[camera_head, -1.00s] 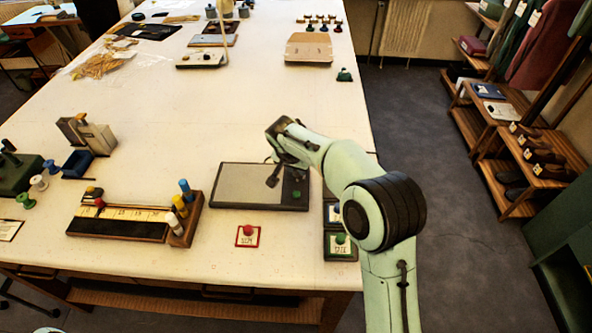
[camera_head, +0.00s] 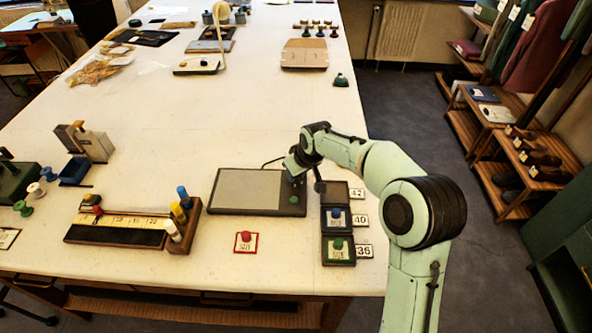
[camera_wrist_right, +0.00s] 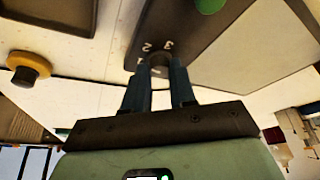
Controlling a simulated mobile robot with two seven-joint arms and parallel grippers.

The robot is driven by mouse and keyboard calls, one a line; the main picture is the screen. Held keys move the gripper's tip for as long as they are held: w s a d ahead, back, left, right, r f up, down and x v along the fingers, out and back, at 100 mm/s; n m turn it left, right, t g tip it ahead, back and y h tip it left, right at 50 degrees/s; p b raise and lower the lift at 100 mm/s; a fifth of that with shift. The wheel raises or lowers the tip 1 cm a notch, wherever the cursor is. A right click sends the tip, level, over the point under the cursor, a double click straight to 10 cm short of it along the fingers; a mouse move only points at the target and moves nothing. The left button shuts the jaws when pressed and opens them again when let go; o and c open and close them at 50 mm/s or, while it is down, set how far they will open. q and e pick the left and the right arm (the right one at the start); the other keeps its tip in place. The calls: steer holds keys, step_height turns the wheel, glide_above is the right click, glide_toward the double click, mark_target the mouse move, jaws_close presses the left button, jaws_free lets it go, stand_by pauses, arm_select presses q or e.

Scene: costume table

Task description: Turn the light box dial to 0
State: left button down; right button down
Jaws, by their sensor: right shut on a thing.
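The light box (camera_head: 214,205) is a flat dark slab with a pale grey panel, lying on the table near its right side. Its dial (camera_wrist_right: 159,59) is a small dark knob in the right wrist view, with the numerals 1, 2 and 3 beside it; a 0 is not visible. My right gripper (camera_wrist_right: 159,72) points at the box and is shut on the dial, one finger on each side. In the head view my right gripper (camera_head: 296,176) covers the dial at the box's right end. A green button (camera_head: 293,199) sits nearer the front. My left gripper is out of view.
Dark trays (camera_head: 338,250) with numbered cards stand just right of the box. A red-framed card (camera_head: 246,242) lies in front. A wooden ruler rack (camera_head: 118,228) with coloured tubes is to the left.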

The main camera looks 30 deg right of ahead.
steer(key=n, duration=0.2)
steer(key=n+y+p, duration=0.1)
steer(key=n+y, duration=0.1)
steer(key=n, duration=0.1)
steer(key=shift+w+d+r+n+g+p, duration=0.1)
steer(key=shift+d+n+g+p, duration=0.2)
steer(key=shift+g, duration=0.1)
steer(key=n+g+y+p, duration=0.1)
steer(key=n, duration=0.2)
steer(key=shift+w+n, duration=0.15)
steer(key=shift+n, duration=0.15)
steer(key=n+p, duration=0.1)
steer(key=n, duration=0.1)
steer(key=shift+w+d+n+g+y, duration=0.1)
steer(key=shift+n+g+y, duration=0.3)
steer(key=n+g, duration=0.1)
steer(key=n, duration=0.1)
steer(key=shift+n, duration=0.3)
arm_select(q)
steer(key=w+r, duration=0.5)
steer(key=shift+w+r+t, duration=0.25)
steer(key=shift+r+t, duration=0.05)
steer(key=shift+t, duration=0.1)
arm_select(e)
steer(key=n+g, duration=0.2)
steer(key=n, duration=0.2)
steer(key=shift+w+n, duration=0.15)
steer(key=shift+n, duration=0.25)
